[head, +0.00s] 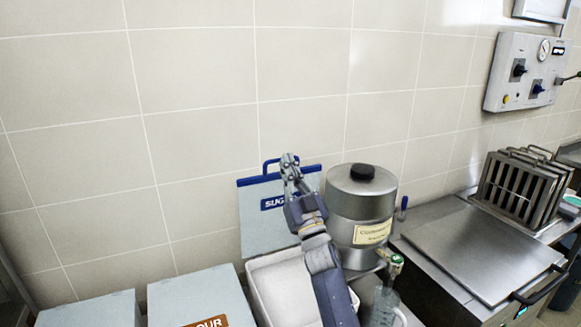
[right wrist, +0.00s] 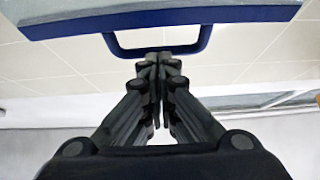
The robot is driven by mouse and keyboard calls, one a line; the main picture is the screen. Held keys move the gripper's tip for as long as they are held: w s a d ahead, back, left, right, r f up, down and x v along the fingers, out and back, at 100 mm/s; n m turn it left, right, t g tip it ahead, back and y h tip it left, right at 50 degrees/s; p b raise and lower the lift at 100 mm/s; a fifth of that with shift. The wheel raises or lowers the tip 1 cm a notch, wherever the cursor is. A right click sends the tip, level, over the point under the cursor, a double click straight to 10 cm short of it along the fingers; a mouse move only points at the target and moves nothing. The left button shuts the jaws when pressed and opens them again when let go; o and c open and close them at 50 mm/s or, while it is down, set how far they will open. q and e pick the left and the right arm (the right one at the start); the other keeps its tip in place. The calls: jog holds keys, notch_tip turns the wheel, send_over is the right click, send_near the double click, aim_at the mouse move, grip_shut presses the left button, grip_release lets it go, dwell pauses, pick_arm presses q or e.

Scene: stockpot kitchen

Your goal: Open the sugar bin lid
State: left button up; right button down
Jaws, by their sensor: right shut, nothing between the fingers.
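The sugar bin lid (head: 262,222) is a grey panel with a blue edge and a blue "SUG…" label. It stands raised and tilted back near the tiled wall, with its blue handle (head: 268,168) at the top. Below it the sugar bin (head: 256,300) is open and shows its white inside. My right gripper (head: 290,160) is shut and empty in front of the lid's top edge, covering part of the label. In the right wrist view its closed fingers point at the blue handle (right wrist: 203,42) under the lid's blue edge. Contact cannot be told. My left gripper is out of view.
A closed flour bin (head: 198,292) and another closed bin (head: 95,312) stand to the left. A steel canister (head: 360,210) stands close right of my right arm, with a clear bottle (head: 384,308) in front. A steel fryer cover (head: 485,250) and racks lie further right.

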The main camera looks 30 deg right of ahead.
jog(key=w, duration=0.1)
jog(key=w+r+g+p, duration=0.1)
jog(key=w, duration=0.1)
jog(key=shift+w+d, duration=0.15)
jog(key=shift+w, duration=0.1)
pick_arm(q)
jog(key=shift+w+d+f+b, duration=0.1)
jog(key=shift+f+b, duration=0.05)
jog(key=shift+b, duration=0.95)
pick_arm(e)
jog(key=w, duration=0.3)
jog(key=shift+d, duration=0.1)
